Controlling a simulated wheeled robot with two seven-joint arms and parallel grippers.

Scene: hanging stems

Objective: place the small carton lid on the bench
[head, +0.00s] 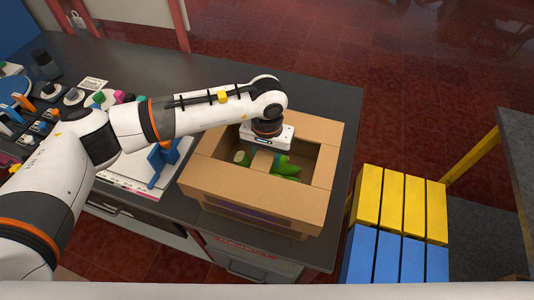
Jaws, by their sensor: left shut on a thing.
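My left gripper (265,148) reaches from the left over the open cardboard carton (215,184) and points down into it. It is shut on a small tan cardboard piece (262,161), which looks like the small carton lid, seen just below the gripper body. The fingertips are mostly hidden by the gripper body. Green vegetables (287,168) lie in the carton, beside and below the tan piece. Whether the piece touches them I cannot tell. The carton stands on the dark bench (318,97). My right gripper is not in view.
The bench has clear surface behind the carton and a narrow strip at its right. Small coloured items and a blue stand (163,160) crowd the left. A yellow and blue slatted seat (400,203) stands to the right, off the bench.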

